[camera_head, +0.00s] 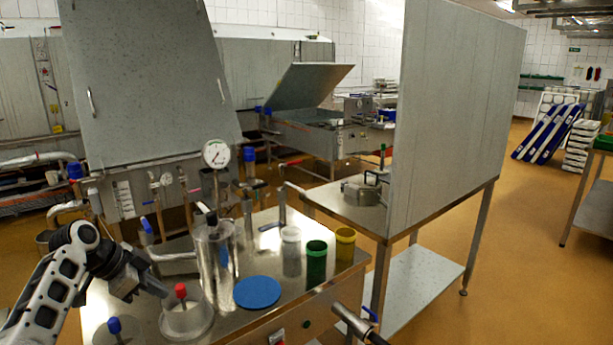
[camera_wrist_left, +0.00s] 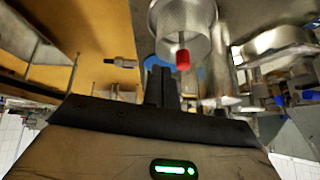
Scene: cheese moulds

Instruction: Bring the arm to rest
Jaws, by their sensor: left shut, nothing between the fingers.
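My left arm comes in from the left in the head view, and its gripper (camera_head: 150,287) is shut and empty. Its fingertips are just behind and left of a clear round mould (camera_head: 187,318) with a red-topped peg (camera_head: 181,291) standing in it. I cannot tell whether they touch it. In the left wrist view the shut fingers (camera_wrist_left: 161,82) point towards the same mould (camera_wrist_left: 188,20) and the red peg top (camera_wrist_left: 183,60). My right gripper is not in view.
The steel table holds a tall clear cylinder (camera_head: 216,262), a blue disc (camera_head: 257,292), and white (camera_head: 291,250), green (camera_head: 316,262) and yellow (camera_head: 344,246) cups. A blue-topped peg (camera_head: 114,326) stands at the front left. A tall grey panel (camera_head: 455,120) rises at the right.

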